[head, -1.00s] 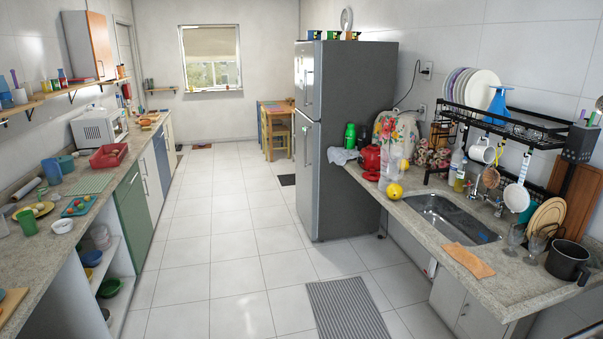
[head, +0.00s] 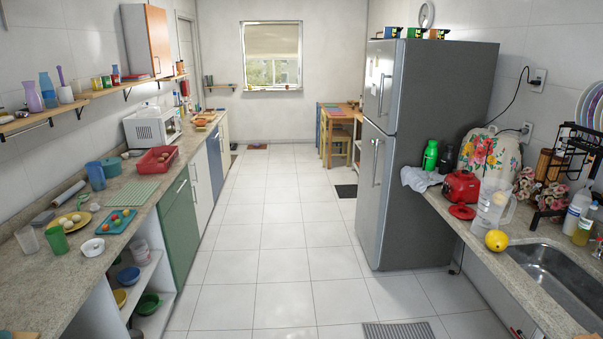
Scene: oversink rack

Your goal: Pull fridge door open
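The grey two-door fridge (head: 431,150) stands right of centre in the head view, past the end of the right counter. Its upper door (head: 380,88) and lower door (head: 374,190) face left into the aisle, and both look closed. The upper door has a vertical handle (head: 381,95) and the lower door has a vertical handle (head: 376,162). Neither of my grippers is in view.
The tiled aisle (head: 268,240) is clear up to the fridge. The left counter (head: 125,190) and the right counter (head: 520,240) bound it. A striped mat (head: 400,331) lies at the bottom. A wooden table (head: 338,112) and chair stand at the back.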

